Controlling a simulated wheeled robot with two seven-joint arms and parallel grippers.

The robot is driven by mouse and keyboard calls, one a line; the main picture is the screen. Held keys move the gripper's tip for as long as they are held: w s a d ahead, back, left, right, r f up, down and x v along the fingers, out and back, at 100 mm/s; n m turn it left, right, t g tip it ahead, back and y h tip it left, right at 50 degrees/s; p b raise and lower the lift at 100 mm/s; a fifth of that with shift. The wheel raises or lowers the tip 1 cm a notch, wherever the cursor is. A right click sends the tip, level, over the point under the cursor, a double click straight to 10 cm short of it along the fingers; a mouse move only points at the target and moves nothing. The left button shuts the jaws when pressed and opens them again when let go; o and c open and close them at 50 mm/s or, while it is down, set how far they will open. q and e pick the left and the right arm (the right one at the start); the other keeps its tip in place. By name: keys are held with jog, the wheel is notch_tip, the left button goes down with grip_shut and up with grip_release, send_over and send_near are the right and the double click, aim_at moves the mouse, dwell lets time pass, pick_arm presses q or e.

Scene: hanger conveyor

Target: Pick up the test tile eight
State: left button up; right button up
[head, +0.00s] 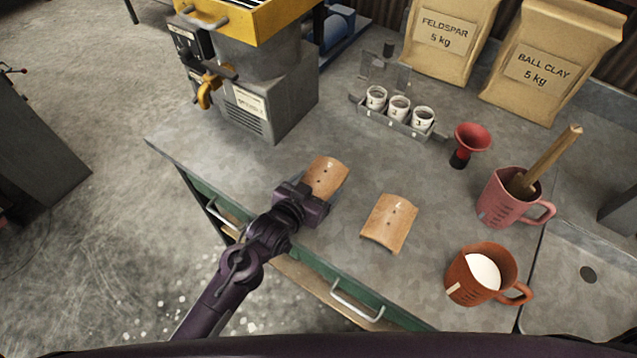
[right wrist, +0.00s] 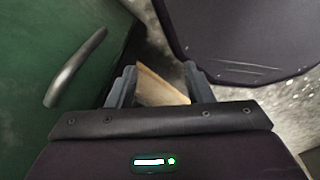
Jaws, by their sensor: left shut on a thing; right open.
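Two curved tan tiles are on the grey workbench in the head view. My left gripper (head: 309,196) is shut on the near edge of the left tile (head: 327,174), which is at the bench's front edge. I cannot tell whether this tile touches the bench. The right tile (head: 389,222) lies apart from it on the bench. Both have small dark marks, too small to read, so I cannot tell which is tile eight. My right gripper (right wrist: 161,74) is open, below the bench beside a green drawer front, with nothing held between its fingers.
On the bench (head: 290,150) stand a rack of white cups (head: 392,122), a red funnel (head: 471,140), a pink jug (head: 500,203) and an orange jug of white powder (head: 466,278). A yellow-topped machine (head: 250,75) stands back left. The bench between rack and tiles is clear.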

aim_at(316, 185)
pick_arm(q)
notch_tip(316, 185, up, 20)
jog(key=b, duration=0.1)
jog(key=s+a+f+n+t+y, duration=0.1)
jog(key=a+n+y, duration=0.2)
jog(key=a, duration=0.7)
jog(key=s+a+f+n+t+y, duration=0.1)
jog(key=s+a+f+n+y, duration=0.1)
jog(key=a, duration=0.8)
jog(key=shift+a+n+y, duration=0.15)
jog(key=shift+n+y, duration=0.55)
jog(key=shift+y, duration=0.4)
pick_arm(e)
jog(key=shift+f, duration=0.65)
